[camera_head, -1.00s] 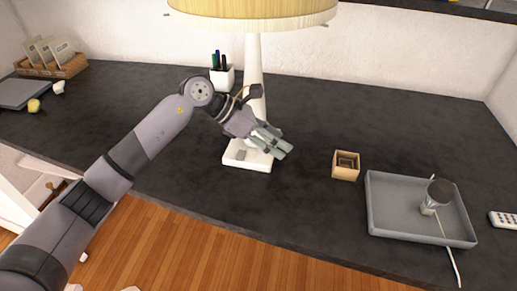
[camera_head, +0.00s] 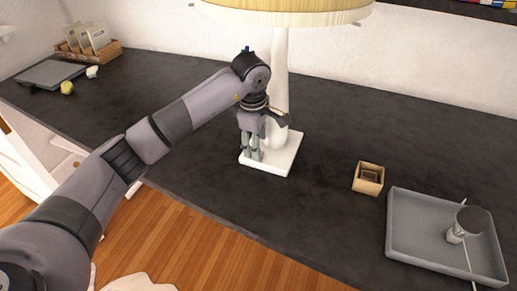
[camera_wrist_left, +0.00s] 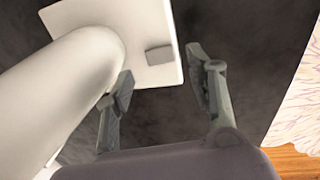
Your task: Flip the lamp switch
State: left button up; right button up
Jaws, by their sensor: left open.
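The lamp (camera_head: 281,75) stands on the dark counter, with a white column, a square white base (camera_head: 284,163) and a yellowish shade (camera_head: 285,10). My left gripper (camera_head: 252,156) points down at the left part of the base, in front of the column. In the left wrist view, the gripper (camera_wrist_left: 162,85) is open and empty. The grey switch (camera_wrist_left: 159,54) sits on the white base just beyond the fingertips, apart from them in the picture. In the head view the gripper hides the switch. My right gripper is not in view.
A small wooden box (camera_head: 368,179) and a grey tray (camera_head: 404,252) holding a metal cup-like item (camera_head: 465,224) are to the right. A wooden organizer (camera_head: 91,50), a grey flat item (camera_head: 50,74) and a yellow ball (camera_head: 67,88) are at the far left. The counter's front middle is clear.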

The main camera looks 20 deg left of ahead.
pick_arm(q)
jog(key=shift+w+f, duration=0.15)
jog(key=shift+f, duration=0.85)
jog(key=shift+w+f, duration=0.15)
jog(key=shift+f, duration=0.8)
jog(key=shift+c, duration=0.4)
